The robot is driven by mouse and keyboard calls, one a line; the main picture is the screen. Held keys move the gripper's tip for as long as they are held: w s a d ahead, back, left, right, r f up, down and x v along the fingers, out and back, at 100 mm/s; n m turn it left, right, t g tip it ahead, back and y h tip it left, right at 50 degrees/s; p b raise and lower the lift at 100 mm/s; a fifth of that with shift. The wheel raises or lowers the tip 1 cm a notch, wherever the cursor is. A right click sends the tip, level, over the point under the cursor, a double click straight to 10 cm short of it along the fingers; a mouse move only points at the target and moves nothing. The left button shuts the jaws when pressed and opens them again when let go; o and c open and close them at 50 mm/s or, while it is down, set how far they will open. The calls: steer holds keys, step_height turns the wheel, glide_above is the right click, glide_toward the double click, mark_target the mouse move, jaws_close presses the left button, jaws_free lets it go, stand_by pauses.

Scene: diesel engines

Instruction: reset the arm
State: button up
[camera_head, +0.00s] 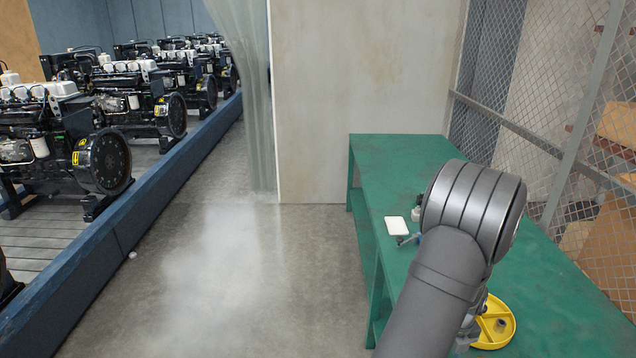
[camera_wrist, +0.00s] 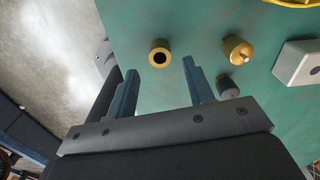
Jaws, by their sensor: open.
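My arm reaches over a green table (camera_head: 390,160) in the head view and hides part of its top. In the wrist view my gripper (camera_wrist: 158,78) shows two blue fingers set apart, with nothing between them. The fingers point over the green tabletop. A yellow ring-shaped part (camera_wrist: 160,53) with a dark hole lies just beyond the fingertips, apart from them. A brass-yellow rounded part (camera_wrist: 237,50) sits to its right. A small grey cylinder (camera_wrist: 227,87) is beside the right finger.
A white box-like piece (camera_wrist: 298,63) is at the wrist view's right. A yellow divided tray (camera_head: 508,330) stands on the table, partly behind my arm. A white block (camera_head: 396,225) lies near the table's left edge. Wire mesh (camera_head: 510,80) borders the right; engines (camera_head: 105,160) stand far left.

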steer(key=s+d+r, duration=0.4)
steer(key=s+r, duration=0.4)
steer(key=s, duration=0.3)
steer(key=w+d+f+n, duration=0.1)
steer(key=w+d, duration=0.1)
steer(key=w, duration=0.8)
steer(key=w+d+f+n, duration=0.1)
steer(key=w+d+n, duration=0.1)
steer(key=w, duration=0.8)
steer(key=w+d+f+n, duration=0.1)
steer(key=w+d, duration=0.3)
steer(key=w, duration=0.6)
steer(key=shift+w+f+n, duration=0.25)
steer(key=shift+f+n, duration=0.05)
